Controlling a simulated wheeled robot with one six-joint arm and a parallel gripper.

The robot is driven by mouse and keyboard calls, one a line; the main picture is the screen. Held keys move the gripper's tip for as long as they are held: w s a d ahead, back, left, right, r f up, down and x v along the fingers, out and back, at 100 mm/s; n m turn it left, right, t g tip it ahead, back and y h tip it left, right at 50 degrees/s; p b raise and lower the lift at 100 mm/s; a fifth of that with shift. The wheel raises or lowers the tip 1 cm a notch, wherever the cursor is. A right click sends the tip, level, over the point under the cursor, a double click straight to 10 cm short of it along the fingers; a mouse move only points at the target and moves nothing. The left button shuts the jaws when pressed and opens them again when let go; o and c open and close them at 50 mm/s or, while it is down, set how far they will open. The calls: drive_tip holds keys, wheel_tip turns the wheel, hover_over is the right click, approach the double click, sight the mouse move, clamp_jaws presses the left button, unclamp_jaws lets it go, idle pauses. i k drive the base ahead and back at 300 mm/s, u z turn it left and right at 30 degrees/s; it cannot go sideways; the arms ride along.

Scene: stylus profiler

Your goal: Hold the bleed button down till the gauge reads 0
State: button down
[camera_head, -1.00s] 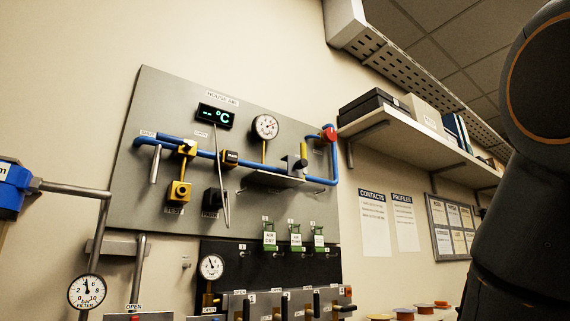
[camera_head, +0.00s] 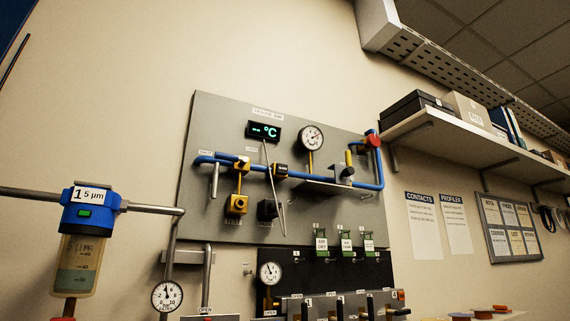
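A grey wall panel (camera_head: 225,125) carries a blue pipe (camera_head: 318,181) and a round white gauge (camera_head: 311,138). The gauge's needle points up and to the right; its numbers are too small to read. Below the pipe hang a yellow block with a dark round face (camera_head: 236,205) and a black block (camera_head: 267,209). The small labels under them cannot be read, so I cannot tell which part is the bleed button. My gripper is not in view.
A filter with a blue head (camera_head: 91,208) is at left. A shelf with boxes (camera_head: 417,118) juts out at upper right.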

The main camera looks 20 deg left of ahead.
sight(281, 169)
drive_tip(key=k, duration=0.6)
drive_tip(key=u, duration=0.7)
drive_tip(key=i, duration=0.5)
drive_tip(key=u, duration=0.05)
